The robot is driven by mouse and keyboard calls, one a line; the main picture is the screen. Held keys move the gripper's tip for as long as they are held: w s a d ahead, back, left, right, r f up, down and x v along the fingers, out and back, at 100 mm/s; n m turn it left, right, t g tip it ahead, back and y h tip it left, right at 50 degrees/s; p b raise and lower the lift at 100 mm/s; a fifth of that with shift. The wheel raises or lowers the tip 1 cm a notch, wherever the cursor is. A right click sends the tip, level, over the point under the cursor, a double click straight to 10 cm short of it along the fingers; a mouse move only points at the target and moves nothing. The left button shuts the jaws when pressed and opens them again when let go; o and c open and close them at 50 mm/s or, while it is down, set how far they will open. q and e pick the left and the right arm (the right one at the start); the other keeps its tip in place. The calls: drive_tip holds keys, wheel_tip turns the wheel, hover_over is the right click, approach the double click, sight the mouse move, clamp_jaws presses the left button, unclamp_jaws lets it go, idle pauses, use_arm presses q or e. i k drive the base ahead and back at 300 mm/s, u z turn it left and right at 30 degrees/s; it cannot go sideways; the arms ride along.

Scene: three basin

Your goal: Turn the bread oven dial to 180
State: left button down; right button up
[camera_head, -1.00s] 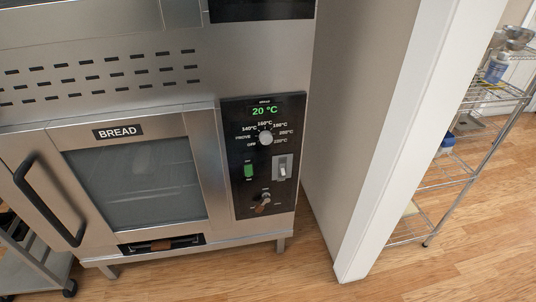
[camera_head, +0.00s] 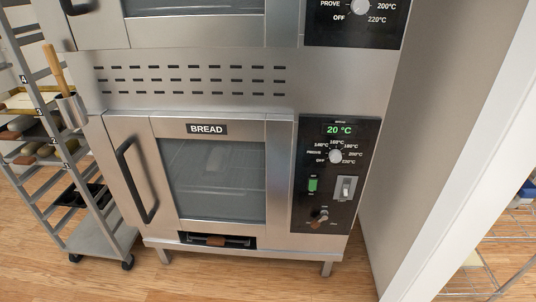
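The bread oven (camera_head: 278,178) is a steel oven with a "BREAD" label on its shut glass door, in the middle of the head view. Its black control panel (camera_head: 301,222) is on the right of the door. The round grey temperature dial (camera_head: 335,157) sits below a green display (camera_head: 339,130) reading 20 °C. Marks from OFF and PROVE up to 220°C ring the dial. The dial's exact pointer direction is too small to tell. Neither of my grippers is in view.
A second oven (camera_head: 283,32) with its own dial (camera_head: 361,6) is stacked above. A wheeled rack (camera_head: 104,238) with trays stands at the left. A white wall edge (camera_head: 455,150) and a wire shelf (camera_head: 510,262) are at the right. Wood floor in front is clear.

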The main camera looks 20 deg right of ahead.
sight(336, 156)
drive_tip(key=u, duration=0.45)
drive_tip(key=i, duration=1)
drive_tip(key=z, duration=1.4)
